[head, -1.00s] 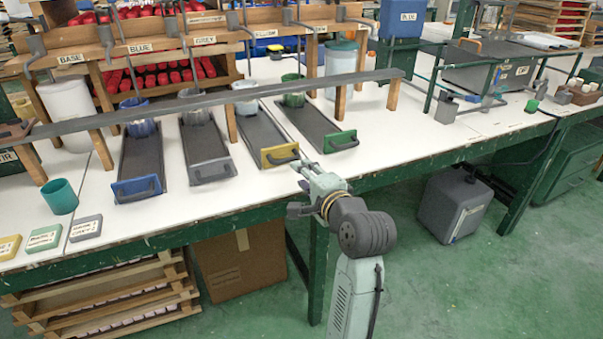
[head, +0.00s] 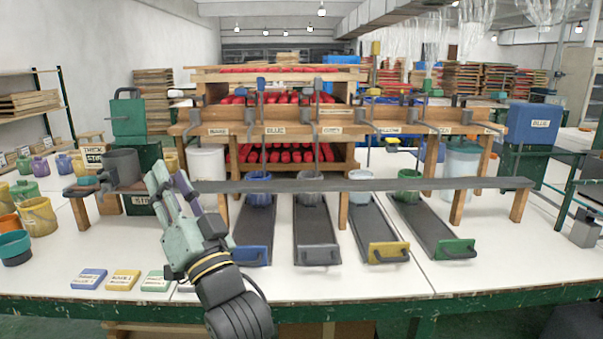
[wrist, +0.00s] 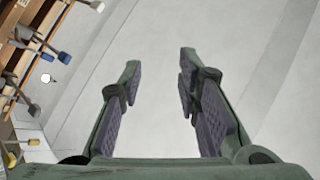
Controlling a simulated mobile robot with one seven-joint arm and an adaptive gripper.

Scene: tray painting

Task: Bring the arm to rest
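My gripper (head: 172,192) is raised in front of the left end of the long grey rail, with its fingers pointing up. In the wrist view my gripper (wrist: 158,75) shows two fingers with purple pads well apart and nothing between them. My arm comes up from the bottom of the head view, left of the middle. It hides part of the table and of the small labelled blocks.
A grey rail (head: 400,184) crosses above the white table (head: 330,283). Trays with blue (head: 250,256), grey (head: 318,257), yellow (head: 388,252) and green (head: 456,248) fronts lie under it. A teal cup (head: 15,248) and labelled blocks (head: 122,280) stand at the left. The front middle is clear.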

